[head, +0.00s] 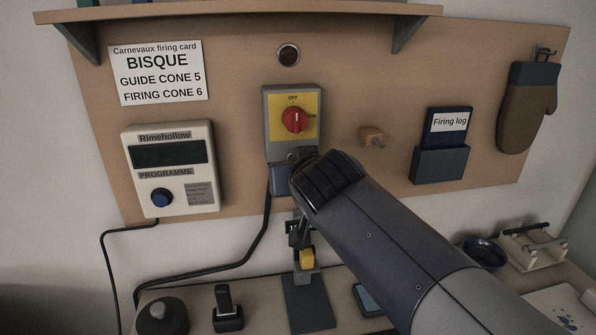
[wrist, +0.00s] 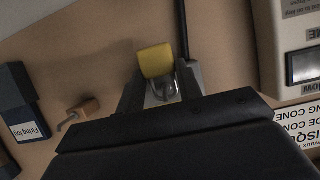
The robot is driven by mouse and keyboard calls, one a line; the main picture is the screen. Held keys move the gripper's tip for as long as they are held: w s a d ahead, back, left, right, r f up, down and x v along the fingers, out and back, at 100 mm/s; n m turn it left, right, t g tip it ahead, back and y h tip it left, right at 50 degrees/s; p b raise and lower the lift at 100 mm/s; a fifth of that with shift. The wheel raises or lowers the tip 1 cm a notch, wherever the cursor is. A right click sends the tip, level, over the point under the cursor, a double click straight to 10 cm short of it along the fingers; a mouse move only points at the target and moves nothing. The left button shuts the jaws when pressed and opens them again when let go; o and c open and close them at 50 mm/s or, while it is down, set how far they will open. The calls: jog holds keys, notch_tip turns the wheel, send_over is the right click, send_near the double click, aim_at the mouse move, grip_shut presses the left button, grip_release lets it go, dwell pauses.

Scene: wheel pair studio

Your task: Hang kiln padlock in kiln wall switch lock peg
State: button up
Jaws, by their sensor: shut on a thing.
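The kiln padlock shows in the wrist view as a yellow body (wrist: 155,60) with a bright metal shackle. My gripper (wrist: 160,88) is shut on it, with one grey finger on each side and the yellow body beyond the fingertips. The kiln wall switch (head: 291,115) has a yellow plate and a red knob, in the head view. My dark wrist covers its lower right part.
A wooden hook (head: 372,136) and the firing log holder (head: 438,165) are to the right. The programme box (head: 170,168) is to the left. A black cable (head: 222,268) runs down the wall.

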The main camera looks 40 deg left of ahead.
jog(key=o, duration=1.1)
jog(key=v, duration=1)
jog(key=shift+s+d+r+b, duration=0.2)
jog(key=shift+d+b, duration=0.1)
jog(key=shift+b, duration=0.1)
